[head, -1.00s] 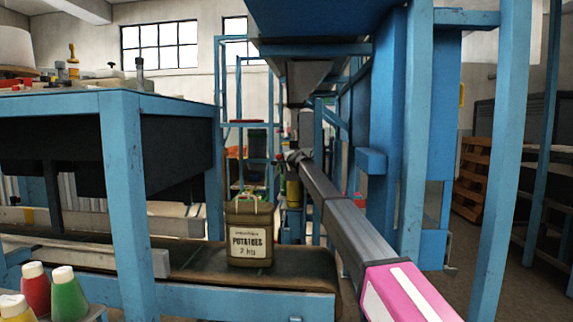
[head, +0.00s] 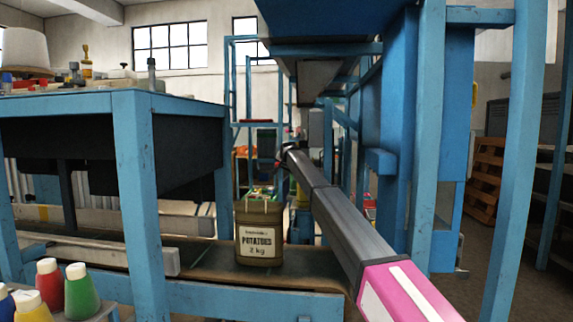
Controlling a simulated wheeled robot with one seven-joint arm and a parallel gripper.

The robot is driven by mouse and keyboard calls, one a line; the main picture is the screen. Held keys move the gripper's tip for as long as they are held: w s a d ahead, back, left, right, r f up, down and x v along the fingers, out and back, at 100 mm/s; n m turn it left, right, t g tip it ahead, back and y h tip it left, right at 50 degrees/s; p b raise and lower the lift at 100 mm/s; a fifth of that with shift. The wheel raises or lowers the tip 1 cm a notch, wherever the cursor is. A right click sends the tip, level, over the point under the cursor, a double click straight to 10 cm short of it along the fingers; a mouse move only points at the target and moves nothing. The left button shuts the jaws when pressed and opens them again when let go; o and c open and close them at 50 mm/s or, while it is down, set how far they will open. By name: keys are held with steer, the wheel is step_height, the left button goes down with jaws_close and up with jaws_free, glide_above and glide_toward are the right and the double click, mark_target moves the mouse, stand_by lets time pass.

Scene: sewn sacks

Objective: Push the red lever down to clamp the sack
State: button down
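The brown sack (head: 259,236), labelled "POTATOES 2 kg", stands upright on the dark conveyor belt (head: 215,262) in the head view. Its top has light handles or edges. My arm runs from the lower right to the middle of the picture. My gripper (head: 283,157) is at its far end, small and dark, above and a little right of the sack's top in the picture. Its fingers are too small to tell whether they are open or shut. I cannot make out the red lever for certain; it may be hidden behind my arm or the blue frame.
A blue-framed bench (head: 135,104) with tools on top stands at left. Blue machine posts (head: 425,150) rise close on the right of my arm. A wooden pallet stack (head: 486,178) stands further right.

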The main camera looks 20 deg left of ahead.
steer(key=shift+s+a+f, duration=0.1)
steer(key=shift+a+f, duration=0.15)
steer(key=shift+a, duration=0.05)
stand_by(0.5)
steer(key=shift+r, duration=0.1)
steer(key=w+r+v, duration=0.1)
steer(key=r+v, duration=0.1)
steer(key=v, duration=1)
steer(key=shift+d+r, duration=0.2)
steer(key=shift+r, duration=0.1)
